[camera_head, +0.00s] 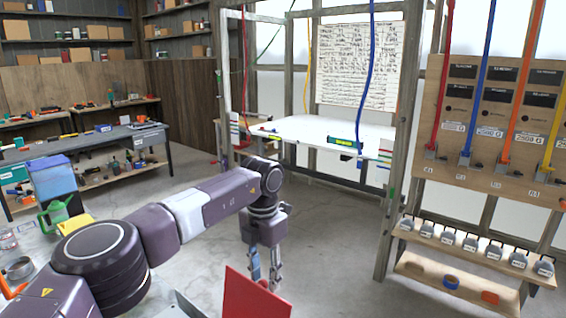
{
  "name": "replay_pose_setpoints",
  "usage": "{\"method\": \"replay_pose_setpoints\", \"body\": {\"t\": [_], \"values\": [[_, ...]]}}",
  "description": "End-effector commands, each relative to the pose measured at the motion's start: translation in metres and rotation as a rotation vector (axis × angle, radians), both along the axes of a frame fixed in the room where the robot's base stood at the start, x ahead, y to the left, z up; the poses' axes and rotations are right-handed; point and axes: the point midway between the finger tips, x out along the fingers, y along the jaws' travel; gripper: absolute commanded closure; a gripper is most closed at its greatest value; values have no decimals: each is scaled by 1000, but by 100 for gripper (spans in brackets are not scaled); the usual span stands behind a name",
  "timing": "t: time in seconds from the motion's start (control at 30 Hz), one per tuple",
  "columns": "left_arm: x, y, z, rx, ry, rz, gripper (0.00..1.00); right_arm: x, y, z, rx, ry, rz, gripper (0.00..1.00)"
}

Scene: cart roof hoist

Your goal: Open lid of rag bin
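A red flat panel (250,296), which looks like the rag bin's lid, stands steeply tilted at the bottom edge of the view. Grey metal (186,306) shows to its left, perhaps part of the bin; the rest of the bin is cut off by the frame. My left gripper (265,282) points down just behind the red panel. Its two fingers are apart with a gap between them, and nothing shows between them. The panel hides part of the fingers' lower ends, so I cannot tell whether they touch it. My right gripper is out of view.
A green watering can (56,216) and a blue-topped container (52,172) stand at left. A workbench (85,143) is behind them. A wooden frame with a white table (310,131) stands at the back. A rope board (490,140) and small shelves are at right. The middle floor is clear.

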Motion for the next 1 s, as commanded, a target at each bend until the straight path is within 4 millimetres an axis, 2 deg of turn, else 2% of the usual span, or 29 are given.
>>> {"method": "replay_pose_setpoints", "body": {"t": [0.03,0.5,1.0], "values": [[0,0,9,-1,-1,0,67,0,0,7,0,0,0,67],[0,0,55,-1,-1,0,67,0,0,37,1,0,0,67],[0,0,56,0,0,-1,67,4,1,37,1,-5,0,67]]}}
